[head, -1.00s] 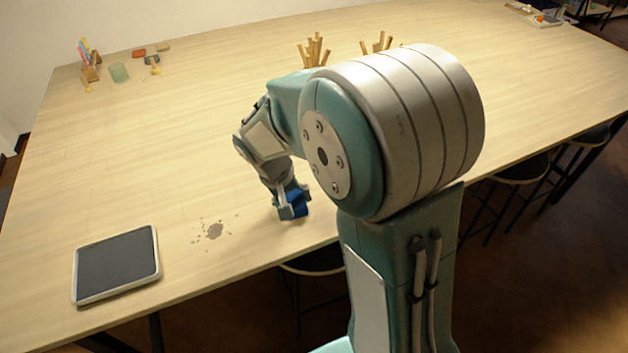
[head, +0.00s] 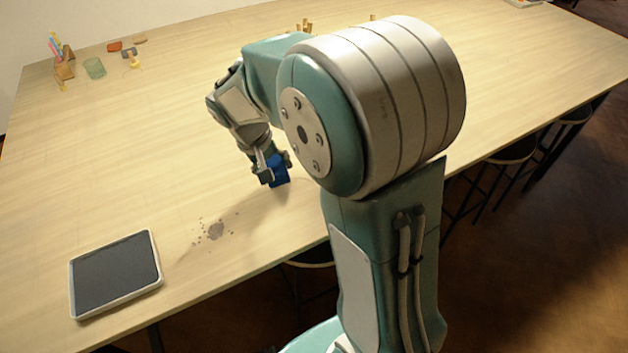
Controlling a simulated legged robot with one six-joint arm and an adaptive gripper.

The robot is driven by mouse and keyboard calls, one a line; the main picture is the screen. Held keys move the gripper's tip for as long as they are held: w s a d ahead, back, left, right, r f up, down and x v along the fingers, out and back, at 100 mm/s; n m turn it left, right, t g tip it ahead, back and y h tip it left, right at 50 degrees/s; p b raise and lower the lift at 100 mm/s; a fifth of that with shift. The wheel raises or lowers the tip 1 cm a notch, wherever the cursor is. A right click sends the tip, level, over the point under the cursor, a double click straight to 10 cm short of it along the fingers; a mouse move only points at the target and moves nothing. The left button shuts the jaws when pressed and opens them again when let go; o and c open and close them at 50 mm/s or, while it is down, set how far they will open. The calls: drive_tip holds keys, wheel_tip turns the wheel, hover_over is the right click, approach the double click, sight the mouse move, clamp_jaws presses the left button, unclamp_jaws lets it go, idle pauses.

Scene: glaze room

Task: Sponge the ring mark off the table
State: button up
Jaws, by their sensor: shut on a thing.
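A grey-brown mark (head: 216,230) with several small specks around it lies on the pale wooden table (head: 150,160), near the front edge. It looks like a blotch rather than a clear ring. My gripper (head: 269,170) is shut on a blue block that looks like a sponge (head: 280,172). It holds the sponge to the right of the mark and farther back, apart from it. The sponge seems a little above the table, with a shadow below. The fingers partly hide the sponge.
A dark tray with a pale rim (head: 159,262) lies left of the mark. A green cup (head: 95,68), a wooden holder (head: 64,70) and small items stand far back left. Stools (head: 512,150) stand along the right edge. The table between tray and gripper is otherwise clear.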

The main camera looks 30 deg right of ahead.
drive_tip(key=shift+v, duration=0.85)
drive_tip(key=shift+d+r, duration=0.25)
drive_tip(key=shift+r, duration=0.4)
drive_tip(key=shift+d+r, duration=0.3)
drive_tip(key=shift+r, duration=0.4)
drive_tip(key=shift+a, duration=0.15)
drive_tip(key=shift+a, duration=0.15)
